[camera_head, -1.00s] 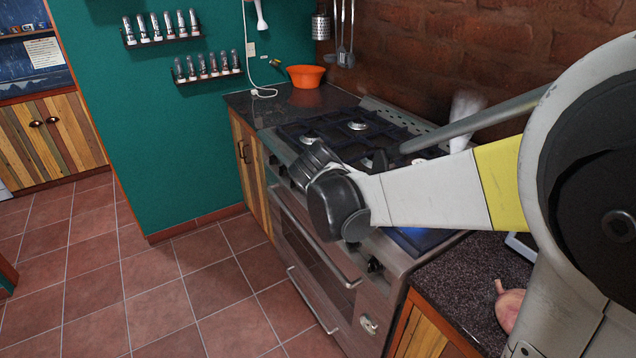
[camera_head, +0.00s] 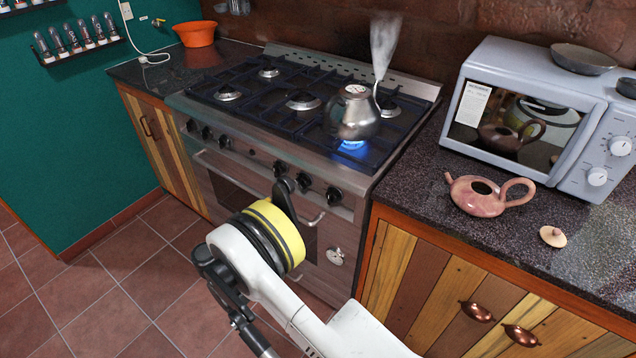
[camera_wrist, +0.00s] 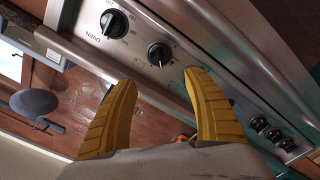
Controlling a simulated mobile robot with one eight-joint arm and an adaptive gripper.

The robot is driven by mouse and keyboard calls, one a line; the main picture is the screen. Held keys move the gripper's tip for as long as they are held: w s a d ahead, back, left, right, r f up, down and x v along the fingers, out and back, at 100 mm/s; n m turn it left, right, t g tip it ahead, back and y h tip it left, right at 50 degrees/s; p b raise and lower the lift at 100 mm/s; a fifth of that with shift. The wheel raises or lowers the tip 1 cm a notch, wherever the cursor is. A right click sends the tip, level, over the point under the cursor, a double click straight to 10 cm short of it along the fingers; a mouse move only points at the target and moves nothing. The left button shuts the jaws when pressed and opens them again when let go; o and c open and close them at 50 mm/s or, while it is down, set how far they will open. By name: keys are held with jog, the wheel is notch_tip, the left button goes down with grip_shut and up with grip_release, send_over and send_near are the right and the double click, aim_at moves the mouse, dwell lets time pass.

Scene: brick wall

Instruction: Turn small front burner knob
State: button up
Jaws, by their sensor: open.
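The stove (camera_head: 365,185) has a row of black knobs along its front panel, and some labels are too small to read. In the wrist view, a black knob with a white pointer mark (camera_wrist: 159,54) lies just beyond the gap between my fingertips. Another knob, by the word OVEN (camera_wrist: 114,22), is to its left, and several more knobs (camera_wrist: 268,133) are at the lower right. My gripper (camera_wrist: 160,78) is open and empty, its yellow fingers apart and pointing at the panel. I see no contact with the knob. In the head view, my arm hides the fingers.
A steaming kettle (camera_head: 354,113) stands over a blue flame on the front right burner. The oven door handle (camera_head: 250,180) runs below the knobs. A microwave (camera_head: 545,105), a pink teapot (camera_head: 480,198) and its lid (camera_head: 552,237) are on the right counter.

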aim_at(298, 178)
jog(key=b+x, duration=0.3)
jog(key=x, duration=0.7)
jog(key=shift+w+d, duration=0.2)
jog(key=shift+w, duration=0.1)
jog(key=shift+c, duration=0.2)
jog(key=c, duration=1.2)
